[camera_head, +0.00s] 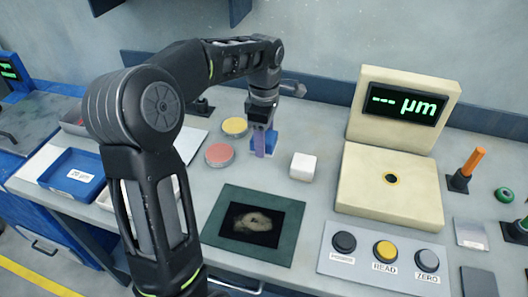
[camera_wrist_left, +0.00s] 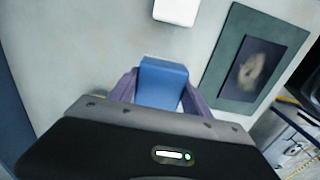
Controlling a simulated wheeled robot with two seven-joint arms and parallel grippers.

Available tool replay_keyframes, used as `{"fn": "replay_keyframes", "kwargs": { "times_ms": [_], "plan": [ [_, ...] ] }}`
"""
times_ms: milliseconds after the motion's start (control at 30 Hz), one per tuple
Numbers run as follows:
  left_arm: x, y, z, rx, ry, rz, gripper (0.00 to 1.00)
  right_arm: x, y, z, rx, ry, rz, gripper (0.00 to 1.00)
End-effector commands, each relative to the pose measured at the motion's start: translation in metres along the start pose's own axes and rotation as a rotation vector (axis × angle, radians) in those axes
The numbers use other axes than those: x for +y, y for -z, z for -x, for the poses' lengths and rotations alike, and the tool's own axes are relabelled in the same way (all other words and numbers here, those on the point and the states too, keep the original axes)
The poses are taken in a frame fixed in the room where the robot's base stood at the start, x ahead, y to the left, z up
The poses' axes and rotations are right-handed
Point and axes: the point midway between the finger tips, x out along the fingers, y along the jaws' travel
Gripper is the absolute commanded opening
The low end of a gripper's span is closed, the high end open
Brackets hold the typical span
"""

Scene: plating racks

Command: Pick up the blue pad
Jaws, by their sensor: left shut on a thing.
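The blue pad (camera_wrist_left: 162,82) is a small blue block between the two purple-grey fingers of my left gripper (camera_wrist_left: 160,92) in the left wrist view. The fingers press on its sides, so the gripper is shut on it. In the head view the pad (camera_head: 271,140) shows partly behind the fingers of my left gripper (camera_head: 262,143), at or close above the bench top. I cannot tell whether it touches the bench. My right gripper is not in view.
A white block (camera_head: 303,166) stands just right of the gripper. Red (camera_head: 219,155) and yellow (camera_head: 235,127) discs lie to its left. A green-bordered mat (camera_head: 283,247) lies in front. A cream gauge (camera_head: 388,189) and a button panel (camera_head: 384,260) stand right. A blue tray (camera_head: 72,176) is left.

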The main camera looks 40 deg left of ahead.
Motion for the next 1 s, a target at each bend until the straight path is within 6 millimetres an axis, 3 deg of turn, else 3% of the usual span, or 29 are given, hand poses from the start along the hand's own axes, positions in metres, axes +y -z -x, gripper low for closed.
{"fn": "replay_keyframes", "kwargs": {
  "times_ms": [100,233,833,867,1000],
  "plan": [
    [0.001,-0.001,0.021,-0.001,-0.003,-0.001,0.14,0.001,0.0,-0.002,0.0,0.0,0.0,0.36],
    [0.0,0.0,0.033,-0.001,-0.001,-0.001,0.14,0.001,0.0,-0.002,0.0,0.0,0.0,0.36],
    [0.0,0.0,0.035,0.0,0.001,-0.001,0.14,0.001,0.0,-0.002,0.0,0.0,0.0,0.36],
    [0.0,0.0,0.035,0.0,0.001,-0.001,0.54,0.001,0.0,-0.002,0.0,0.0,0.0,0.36],
    [0.0,0.0,0.035,0.0,0.001,-0.001,0.43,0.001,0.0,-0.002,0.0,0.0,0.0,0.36]
  ]
}}
